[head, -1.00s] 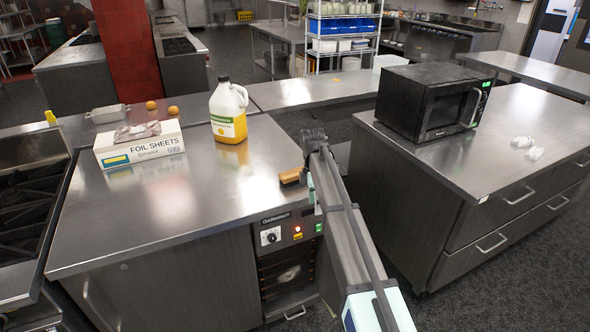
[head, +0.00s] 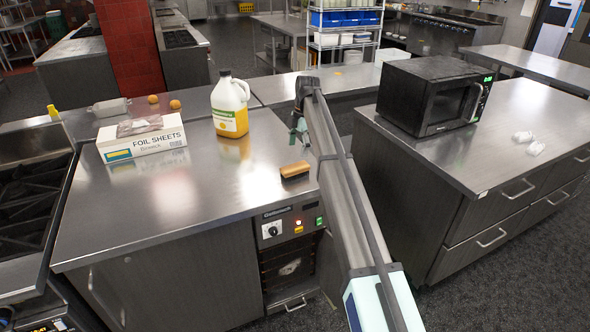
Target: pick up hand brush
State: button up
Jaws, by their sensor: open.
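The hand brush (head: 295,170) is a small block with a tan-brown top and dark underside. It lies near the right edge of the steel counter (head: 225,200) in the head view. My gripper (head: 297,134) is above and beyond the brush, beside the counter's right edge, and does not touch it. It is small in the picture and partly hidden by my arm, and it holds nothing that I can see. The brush is in full view.
A yellow-filled jug (head: 230,106) stands behind and left of the brush. A foil sheets box (head: 142,139) lies farther left. A black microwave (head: 434,94) sits on the right counter (head: 500,130), across a gap. The counter front around the brush is clear.

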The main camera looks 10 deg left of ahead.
aim_at(295, 166)
jog(key=shift+s+a+f+p, duration=0.15)
jog(key=shift+f+p, duration=0.4)
jog(key=shift+f, duration=1)
jog(key=shift+a+f+p, duration=0.2)
jog(key=shift+f+p, duration=0.3)
jog(key=shift+f, duration=1)
jog(key=shift+s+a+f+p, duration=0.15)
jog(key=shift+f+p, duration=0.4)
jog(key=shift+f, duration=1)
jog(key=shift+w, duration=0.1)
jog(key=c, duration=1.3)
